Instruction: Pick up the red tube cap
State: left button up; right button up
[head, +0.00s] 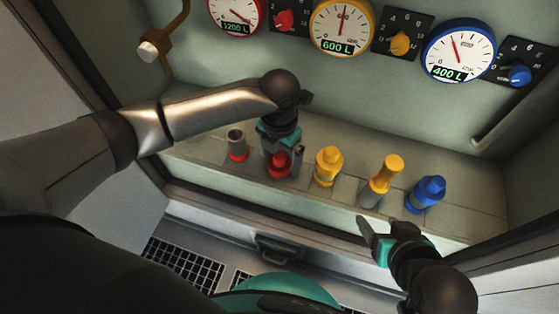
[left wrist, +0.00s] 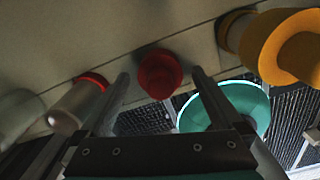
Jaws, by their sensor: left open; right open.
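The red tube cap (head: 279,166) stands on the ledge in the head view, partly hidden by my left gripper (head: 284,160). My left gripper is open, reaching down from above with its fingers on either side of the cap. In the left wrist view the red cap (left wrist: 160,74) shows between the two fingertips (left wrist: 160,77), with a visible gap on each side. My right gripper (head: 383,231) is open and empty, in front of the ledge at the lower right.
A grey tube with a red ring (head: 237,146) stands left of the cap. To the right stand a yellow cap (head: 328,166), a grey tube with a yellow top (head: 385,178) and a blue-capped piece (head: 427,194). Gauges and knobs line the wall behind.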

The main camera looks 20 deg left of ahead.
pick_arm(q)
jog(key=c, duration=1.5)
jog(key=shift+r, duration=0.15)
